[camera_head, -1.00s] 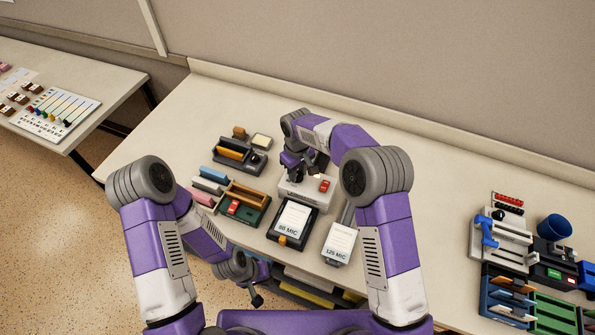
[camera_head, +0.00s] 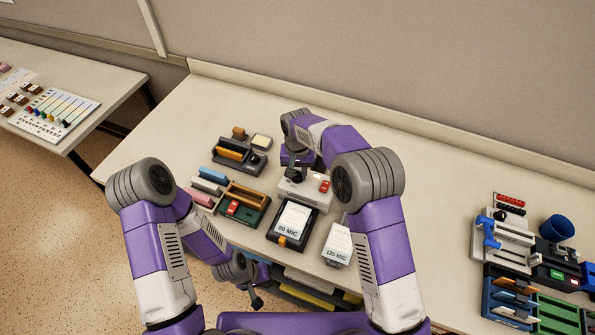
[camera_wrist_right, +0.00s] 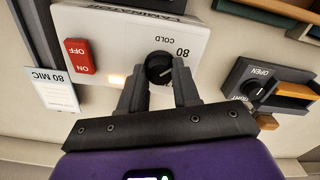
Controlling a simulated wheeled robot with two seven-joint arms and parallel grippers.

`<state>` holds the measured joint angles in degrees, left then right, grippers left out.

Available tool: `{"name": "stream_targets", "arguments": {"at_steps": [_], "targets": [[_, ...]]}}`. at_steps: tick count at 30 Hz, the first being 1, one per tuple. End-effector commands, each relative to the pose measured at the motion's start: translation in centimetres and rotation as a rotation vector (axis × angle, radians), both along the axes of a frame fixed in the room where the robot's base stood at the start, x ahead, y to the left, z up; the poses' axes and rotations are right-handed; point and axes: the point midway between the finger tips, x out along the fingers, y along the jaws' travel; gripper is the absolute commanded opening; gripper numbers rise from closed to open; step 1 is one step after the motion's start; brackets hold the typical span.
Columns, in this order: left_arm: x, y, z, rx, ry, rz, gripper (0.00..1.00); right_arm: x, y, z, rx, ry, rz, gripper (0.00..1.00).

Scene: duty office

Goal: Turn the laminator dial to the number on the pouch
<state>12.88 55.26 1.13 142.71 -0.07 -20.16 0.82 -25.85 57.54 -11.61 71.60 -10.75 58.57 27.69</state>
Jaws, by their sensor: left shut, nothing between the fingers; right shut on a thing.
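The white laminator (camera_head: 312,198) stands mid-table. In the right wrist view it (camera_wrist_right: 110,35) shows a black dial (camera_wrist_right: 159,66), the labels "80" and "COLD" beside it, and a red ON/OFF switch (camera_wrist_right: 80,56). My right gripper (camera_wrist_right: 159,80) is shut on the dial, one finger on each side; its pointer direction is hard to tell. A pouch marked 80 MIC (camera_head: 292,219) lies on a dark tray in front of the laminator and shows in the wrist view (camera_wrist_right: 52,90). My left gripper (camera_head: 257,301) is shut and empty, low at the table's front edge.
A card marked 125 MIC (camera_head: 337,243) lies right of the tray, partly behind my right arm. A dark device with an OPEN/TIGHT knob (camera_wrist_right: 255,88) stands beside the laminator. Organisers and a blue cup (camera_head: 555,227) stand far right.

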Motion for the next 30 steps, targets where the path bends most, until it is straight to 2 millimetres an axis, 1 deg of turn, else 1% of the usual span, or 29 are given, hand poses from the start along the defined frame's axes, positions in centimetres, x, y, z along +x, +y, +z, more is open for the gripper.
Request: {"name": "stream_targets", "arguments": {"at_steps": [6,18,19,21,23,24,30], "targets": [[0.00,0.00,-0.01,0.000,0.000,0.000,0.00,0.05,0.00,0.08,0.001,-0.002,-0.040,0.01],[0.00,0.00,-0.01,0.000,0.000,0.000,0.00,0.07,0.00,0.09,0.001,-0.002,-0.044,0.01],[0.00,0.00,-0.01,0.000,0.000,0.000,0.00,0.07,0.00,0.09,0.001,-0.002,-0.044,0.34],[0.00,0.00,-0.01,0.000,0.000,0.000,0.00,0.06,0.00,0.08,0.001,-0.002,-0.044,0.45],[0.00,0.00,-0.01,0.000,0.000,0.000,0.00,0.06,0.00,0.07,0.001,-0.002,-0.044,0.54],[0.00,0.00,-0.01,0.000,0.000,0.000,0.00,0.05,0.00,0.06,0.001,-0.002,-0.044,0.57],[0.00,0.01,-0.01,0.000,0.000,0.000,0.00,0.03,-0.01,0.03,0.001,-0.001,-0.044,0.57]]}}
